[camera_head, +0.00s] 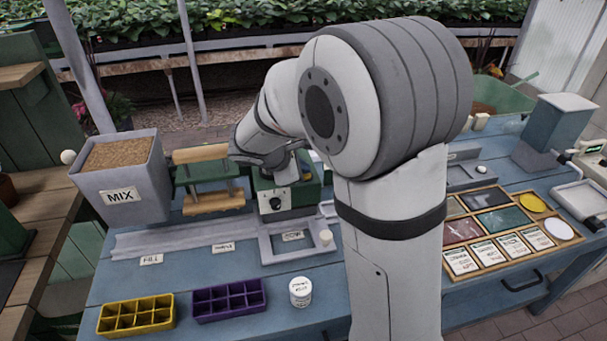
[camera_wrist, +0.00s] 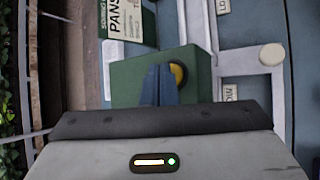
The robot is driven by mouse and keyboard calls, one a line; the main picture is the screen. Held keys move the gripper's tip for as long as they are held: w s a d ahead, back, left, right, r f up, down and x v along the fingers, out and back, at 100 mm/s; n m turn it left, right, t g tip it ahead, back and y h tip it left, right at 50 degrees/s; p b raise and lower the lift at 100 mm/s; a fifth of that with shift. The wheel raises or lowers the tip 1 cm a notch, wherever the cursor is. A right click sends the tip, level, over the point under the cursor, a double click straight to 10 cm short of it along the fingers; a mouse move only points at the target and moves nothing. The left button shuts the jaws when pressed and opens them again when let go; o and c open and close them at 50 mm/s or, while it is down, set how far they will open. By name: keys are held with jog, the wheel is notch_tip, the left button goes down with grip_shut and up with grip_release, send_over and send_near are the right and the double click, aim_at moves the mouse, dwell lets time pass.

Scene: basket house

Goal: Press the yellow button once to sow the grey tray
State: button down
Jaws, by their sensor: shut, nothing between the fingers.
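The green sower box (camera_head: 292,192) stands on the blue bench in the head view, partly behind my arm. In the wrist view the green box (camera_wrist: 202,75) fills the middle, and the yellow button (camera_wrist: 179,74) shows on it. My gripper (camera_wrist: 161,75) is shut and empty, its fingers over the box and covering the button's left part. I cannot tell if they touch the button. In the head view my arm hides the button and fingertips. A grey frame (camera_head: 266,246) lies before the box by the SOW label. No separate grey tray can be made out.
A yellow tray (camera_head: 136,314), a purple tray (camera_head: 229,299) and a white jar (camera_head: 300,291) stand along the front. The grey MIX hopper (camera_head: 121,178) is at left. A wooden rack of seed cards (camera_head: 487,251) lies at right.

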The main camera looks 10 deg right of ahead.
jog(key=shift+f, duration=0.25)
jog(key=shift+r, duration=0.2)
jog(key=shift+r+p, duration=0.6)
jog(key=shift+r, duration=0.25)
jog(key=shift+r+p, duration=1.9)
jog(key=shift+r, duration=0.65)
jog(key=s+r+m+g+y, duration=0.1)
jog(key=s+m+y, duration=0.6)
jog(key=s+m, duration=0.9)
jog(key=s+g, duration=0.1)
jog(key=s, duration=0.8)
jog(key=shift+s+d+r, duration=0.15)
jog(key=shift+d+r, duration=0.05)
jog(key=shift+d, duration=0.15)
